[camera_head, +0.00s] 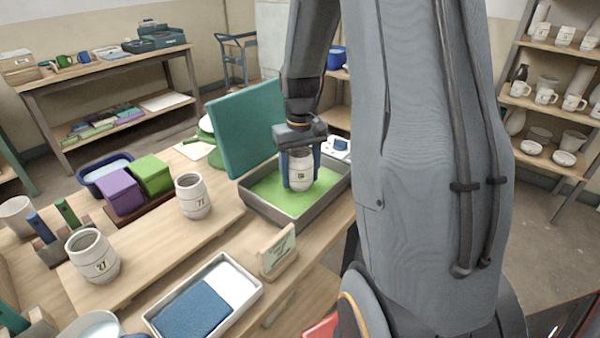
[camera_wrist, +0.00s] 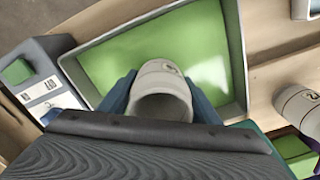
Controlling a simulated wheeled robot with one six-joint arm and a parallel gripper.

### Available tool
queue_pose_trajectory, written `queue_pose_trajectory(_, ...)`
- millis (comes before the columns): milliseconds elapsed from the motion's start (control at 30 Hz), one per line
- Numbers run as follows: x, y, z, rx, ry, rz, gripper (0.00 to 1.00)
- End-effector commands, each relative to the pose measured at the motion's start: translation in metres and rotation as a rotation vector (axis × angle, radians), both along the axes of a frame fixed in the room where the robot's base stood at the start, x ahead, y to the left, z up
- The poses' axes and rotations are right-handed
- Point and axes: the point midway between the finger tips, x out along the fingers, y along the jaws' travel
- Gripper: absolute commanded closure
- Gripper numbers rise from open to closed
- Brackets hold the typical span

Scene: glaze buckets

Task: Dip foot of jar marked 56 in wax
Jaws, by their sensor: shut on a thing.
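A pale jar (camera_head: 301,168) is upright between my gripper's (camera_head: 301,172) blue fingers, over the grey pan of green wax (camera_head: 262,215). Its mark is too small to read surely. In the wrist view the held jar (camera_wrist: 163,82) shows its open mouth, with the fingers on both sides. Its foot is low over the wax, and I cannot tell whether it touches. Two other pale jars stand on the wooden board: one marked 71 (camera_head: 193,196), one that looks like 27 (camera_head: 92,257).
A teal panel (camera_head: 247,135) stands upright behind the pan. A small sign (camera_head: 277,252) stands in front of it. A white tray with a blue pad (camera_head: 195,305) lies at the front. Purple (camera_head: 120,193) and green (camera_head: 152,175) blocks sit behind the board.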

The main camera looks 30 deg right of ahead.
Motion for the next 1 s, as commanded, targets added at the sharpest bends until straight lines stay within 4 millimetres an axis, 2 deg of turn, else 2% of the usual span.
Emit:
queue_pose_trajectory(700,0.000,0.000,-0.017,0.000,0.000,0.000,0.75)
queue_pose_trajectory(1000,0.000,0.000,-0.018,0.000,0.000,0.000,0.75)
